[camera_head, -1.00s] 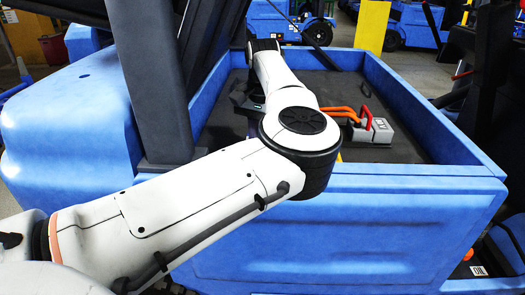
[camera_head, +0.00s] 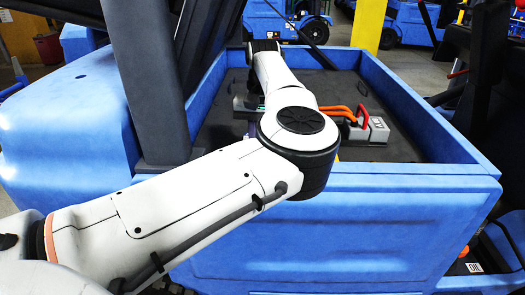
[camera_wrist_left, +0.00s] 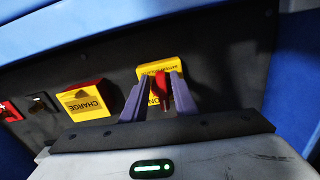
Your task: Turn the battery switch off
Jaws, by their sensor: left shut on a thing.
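In the left wrist view the battery switch has a yellow plate (camera_wrist_left: 160,70) with dark lettering, part of which reads "ON". Its red handle (camera_wrist_left: 163,92) stands between the two purple fingers of my left gripper (camera_wrist_left: 158,92). The gripper is shut on this red handle, with a finger on each side. The fingers hide part of the plate and lettering. In the head view my left arm (camera_head: 200,205) reaches over the blue truck compartment (camera_head: 335,225), and the switch is hidden there. My right gripper is in neither view.
A yellow and red CHARGE unit (camera_wrist_left: 87,101) sits left of the switch on the dark panel, with more small fittings farther left. In the head view a grey box (camera_head: 370,132) with a red handle and orange cables lies on the compartment floor. A dark post (camera_head: 150,80) stands close to my arm.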

